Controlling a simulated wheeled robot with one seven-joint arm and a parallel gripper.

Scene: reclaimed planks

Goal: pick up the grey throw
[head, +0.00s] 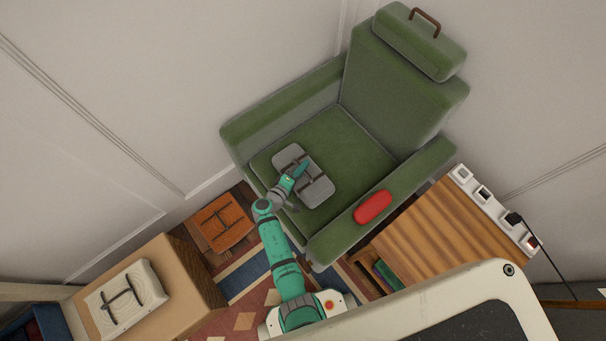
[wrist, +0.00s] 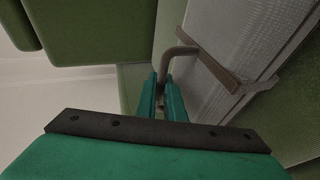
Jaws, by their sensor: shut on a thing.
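The grey throw (head: 318,190) is a folded bundle with dark straps on the seat of the green armchair (head: 345,135). It fills the right part of the wrist view (wrist: 240,40), with a brown strap and handle (wrist: 205,62) across it. My gripper (head: 300,171) is over the throw in the head view. In the wrist view, my gripper's teal fingers (wrist: 165,92) are shut on the end of the throw's handle. The fingers hide part of the handle. I cannot tell whether the throw touches the seat.
A red object (head: 373,206) lies on the chair's right armrest. A wooden cabinet (head: 440,235) with a power strip (head: 495,210) stands at right. An orange folded item (head: 223,222) sits left of my arm. A cream strapped bundle (head: 125,297) lies on a box (head: 185,280) at lower left.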

